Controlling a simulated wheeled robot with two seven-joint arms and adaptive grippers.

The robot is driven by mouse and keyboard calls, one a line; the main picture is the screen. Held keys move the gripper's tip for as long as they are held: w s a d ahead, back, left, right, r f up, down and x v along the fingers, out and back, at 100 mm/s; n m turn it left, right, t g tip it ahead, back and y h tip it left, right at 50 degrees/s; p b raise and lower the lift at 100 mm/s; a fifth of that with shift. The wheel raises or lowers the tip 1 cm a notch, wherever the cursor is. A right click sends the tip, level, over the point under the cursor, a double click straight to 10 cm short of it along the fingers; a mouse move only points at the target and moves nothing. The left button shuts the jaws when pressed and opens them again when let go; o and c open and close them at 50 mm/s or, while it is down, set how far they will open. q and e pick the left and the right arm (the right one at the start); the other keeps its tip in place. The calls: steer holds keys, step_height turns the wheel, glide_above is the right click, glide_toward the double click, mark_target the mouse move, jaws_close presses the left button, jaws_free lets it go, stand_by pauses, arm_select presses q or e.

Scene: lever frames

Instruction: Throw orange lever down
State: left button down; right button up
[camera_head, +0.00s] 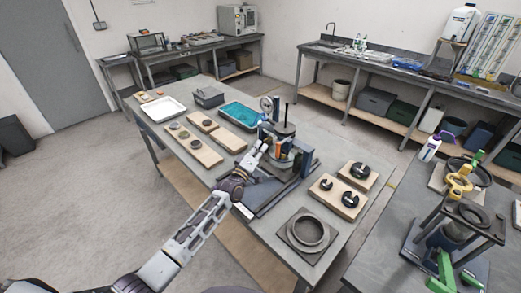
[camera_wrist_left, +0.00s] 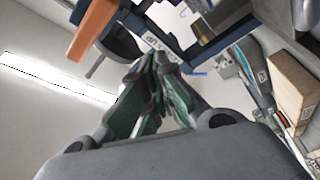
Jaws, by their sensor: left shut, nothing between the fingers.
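The orange lever (camera_wrist_left: 94,30) shows in the left wrist view at the upper left, as a flat orange bar tilted across the picture. In the head view a small orange part (camera_head: 283,154) shows on the blue and black lever frame (camera_head: 300,165) at the table's middle; the gripper and frame partly hide it. My left gripper (camera_head: 266,142) is at the frame's left side, close to the orange part. In the left wrist view its green fingers (camera_wrist_left: 150,72) are together and empty, apart from the orange lever in the picture.
Wooden blocks with dark rings (camera_head: 206,152), a white tray (camera_head: 163,109) and a teal tray (camera_head: 239,115) lie left of the frame. A round grey ring on a plate (camera_head: 308,232) is at the near right. A green and yellow device (camera_head: 455,225) stands on the right table.

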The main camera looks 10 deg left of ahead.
arm_select(q)
steer(key=r+v, duration=0.1)
steer(key=v, duration=0.8)
steer(key=shift+s+r+b, duration=0.25)
steer(key=shift+s+b, duration=0.1)
steer(key=shift+s, duration=0.15)
stand_by(0.9)
